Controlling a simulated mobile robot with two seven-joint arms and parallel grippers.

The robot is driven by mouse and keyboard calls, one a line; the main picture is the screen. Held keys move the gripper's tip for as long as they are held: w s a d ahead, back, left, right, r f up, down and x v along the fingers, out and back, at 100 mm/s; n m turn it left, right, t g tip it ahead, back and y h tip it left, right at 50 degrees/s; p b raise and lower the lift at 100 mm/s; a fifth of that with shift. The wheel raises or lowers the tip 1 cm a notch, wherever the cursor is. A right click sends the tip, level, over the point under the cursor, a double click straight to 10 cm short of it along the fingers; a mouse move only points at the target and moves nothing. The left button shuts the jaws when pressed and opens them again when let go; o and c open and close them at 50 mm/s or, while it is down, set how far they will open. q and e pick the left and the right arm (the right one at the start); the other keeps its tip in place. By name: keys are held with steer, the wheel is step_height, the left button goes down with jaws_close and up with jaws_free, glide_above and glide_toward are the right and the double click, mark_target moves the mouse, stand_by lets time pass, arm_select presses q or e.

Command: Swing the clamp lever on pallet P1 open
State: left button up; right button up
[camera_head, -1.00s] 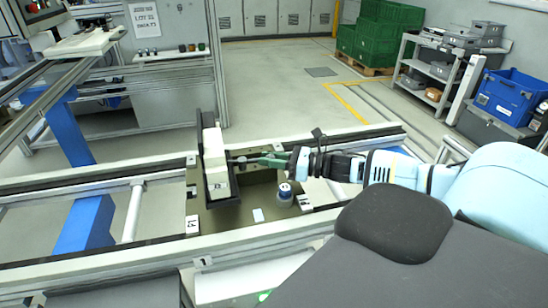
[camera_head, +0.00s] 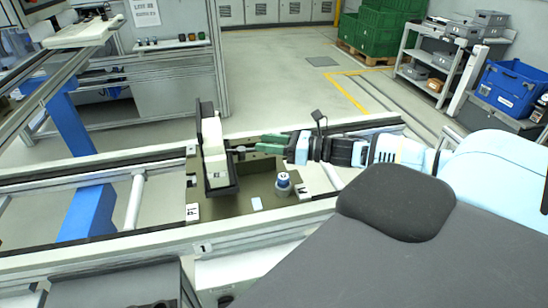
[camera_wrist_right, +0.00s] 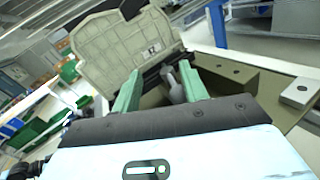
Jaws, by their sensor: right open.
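Pallet P1 (camera_head: 232,208) is an olive plate with a white tag at its near left corner, lying on the conveyor rails in the head view. A pale upright block with a dark frame (camera_head: 213,148) stands on its left part. A small grey clamp lever (camera_head: 240,151) shows at the block's right side. My right gripper (camera_head: 266,146) reaches in from the right with green fingers toward the lever. In the right wrist view the fingers (camera_wrist_right: 168,92) are open, with the grey lever (camera_wrist_right: 172,84) between them; contact cannot be told. My left gripper is not in view.
A blue-and-white round knob (camera_head: 283,183) on a grey base stands on the pallet's right part, below my right gripper. Conveyor rails (camera_head: 120,240) run in front and behind. A shelf rack (camera_head: 436,68) and blue bin (camera_head: 510,88) stand far right.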

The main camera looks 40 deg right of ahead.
steer(key=s+a+r, duration=0.2)
steer(key=s+a, duration=0.7)
steer(key=s, duration=0.2)
steer(key=shift+a, duration=0.25)
steer(key=shift+c, duration=0.3)
